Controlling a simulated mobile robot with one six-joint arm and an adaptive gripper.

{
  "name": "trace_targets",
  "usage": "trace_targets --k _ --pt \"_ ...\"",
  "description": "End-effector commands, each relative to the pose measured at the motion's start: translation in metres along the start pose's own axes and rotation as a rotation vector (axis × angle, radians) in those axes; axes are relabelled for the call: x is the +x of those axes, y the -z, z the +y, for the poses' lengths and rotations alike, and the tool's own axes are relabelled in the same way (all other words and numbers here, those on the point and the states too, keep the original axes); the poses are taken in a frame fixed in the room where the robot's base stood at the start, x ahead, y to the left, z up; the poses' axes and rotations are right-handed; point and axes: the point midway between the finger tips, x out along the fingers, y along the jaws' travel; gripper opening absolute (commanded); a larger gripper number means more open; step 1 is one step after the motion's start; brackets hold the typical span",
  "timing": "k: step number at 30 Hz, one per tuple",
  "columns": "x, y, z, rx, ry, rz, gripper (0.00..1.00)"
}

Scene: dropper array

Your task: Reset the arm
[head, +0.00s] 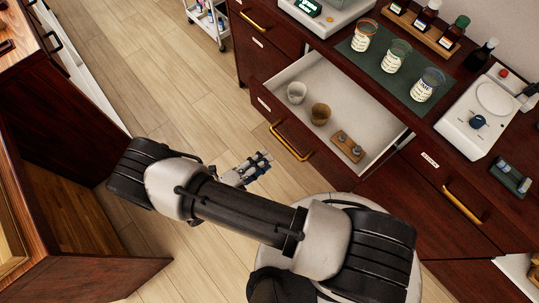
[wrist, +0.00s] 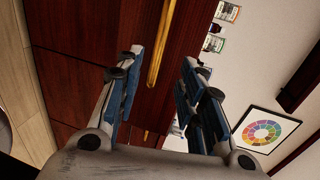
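My arm (head: 240,208) stretches across the lower half of the head view. My gripper (head: 262,162) shows beyond it, over the floor and to the left of an open drawer's front. In the wrist view my gripper's two blue-and-grey fingers (wrist: 163,60) stand apart with nothing held between them. A gold handle (wrist: 163,40) on the dark red cabinet shows behind the gap, apart from the fingers. Part of the gripper is hidden behind my arm in the head view.
The open drawer (head: 300,70) holds a whitish cup (head: 297,92), a brown cup (head: 320,113) and a small wooden holder (head: 347,147). Jars stand on a green mat (head: 352,52) on the counter. A wooden cabinet (head: 70,235) stands at left; floor (head: 165,85) lies clear between.

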Motion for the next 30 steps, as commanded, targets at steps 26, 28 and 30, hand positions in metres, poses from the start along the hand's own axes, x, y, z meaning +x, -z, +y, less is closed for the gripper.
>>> trace_targets --k 26,28,30 --pt "-0.002 -0.011 -0.045 0.233 -0.069 0.142 0.35" --pt "0.0 -0.013 -0.073 0.38 -0.102 0.234 0.35" --pt "0.003 -0.013 -0.102 0.541 -0.132 0.335 0.35"
